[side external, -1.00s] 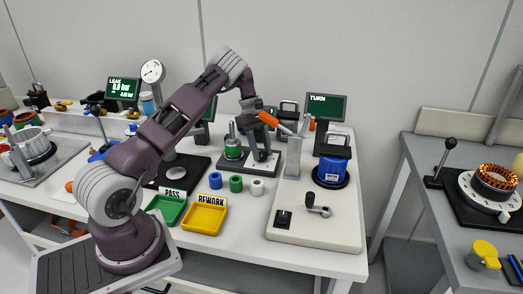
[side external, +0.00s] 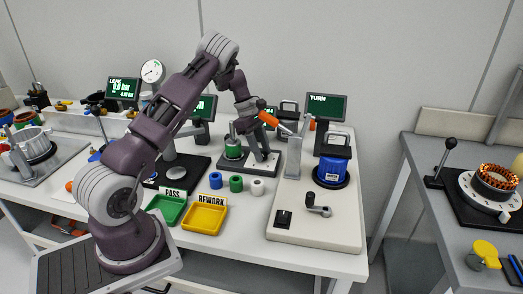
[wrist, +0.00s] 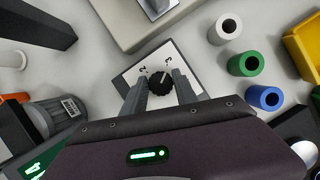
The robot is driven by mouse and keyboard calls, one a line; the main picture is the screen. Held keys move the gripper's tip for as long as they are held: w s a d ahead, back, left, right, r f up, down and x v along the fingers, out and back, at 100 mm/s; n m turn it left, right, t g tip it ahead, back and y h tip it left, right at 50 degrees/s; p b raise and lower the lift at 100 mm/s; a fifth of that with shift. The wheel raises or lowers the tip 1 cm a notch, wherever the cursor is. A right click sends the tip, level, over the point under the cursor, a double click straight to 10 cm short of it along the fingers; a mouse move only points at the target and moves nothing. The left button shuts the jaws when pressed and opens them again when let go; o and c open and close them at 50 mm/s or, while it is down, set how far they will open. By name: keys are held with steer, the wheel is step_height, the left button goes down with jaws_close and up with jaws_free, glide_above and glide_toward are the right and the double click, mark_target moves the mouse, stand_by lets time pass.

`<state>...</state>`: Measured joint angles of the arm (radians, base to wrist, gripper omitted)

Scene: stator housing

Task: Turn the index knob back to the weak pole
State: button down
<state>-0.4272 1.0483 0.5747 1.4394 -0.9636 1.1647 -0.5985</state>
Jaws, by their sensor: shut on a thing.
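The index knob (wrist: 158,82) is black and ridged, on a pale plate (wrist: 130,78) with small dark marks on both sides of it, seen in the wrist view. The marks are too small to read surely, and I cannot tell exactly where the knob points. My gripper (wrist: 160,86) is shut on the knob, one grey finger on each side. In the side external view my gripper (side external: 262,153) reaches down to a dark base behind the small cylinders; the knob is hidden there.
White (wrist: 226,27), green (wrist: 248,64) and blue (wrist: 268,98) cylinders stand close by. A yellow tray (side external: 204,218) and green tray (side external: 166,209) lie in front. The turning station's pale base (side external: 333,228) is to the right. A grey labelled cylinder (wrist: 55,115) stands left in the wrist view.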

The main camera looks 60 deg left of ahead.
steer(key=shift+a, duration=0.1)
steer(key=c, duration=1)
jaws_free()
steer(key=shift+o, duration=0.2)
steer(key=v, duration=0.7)
steer(key=shift+r, duration=0.1)
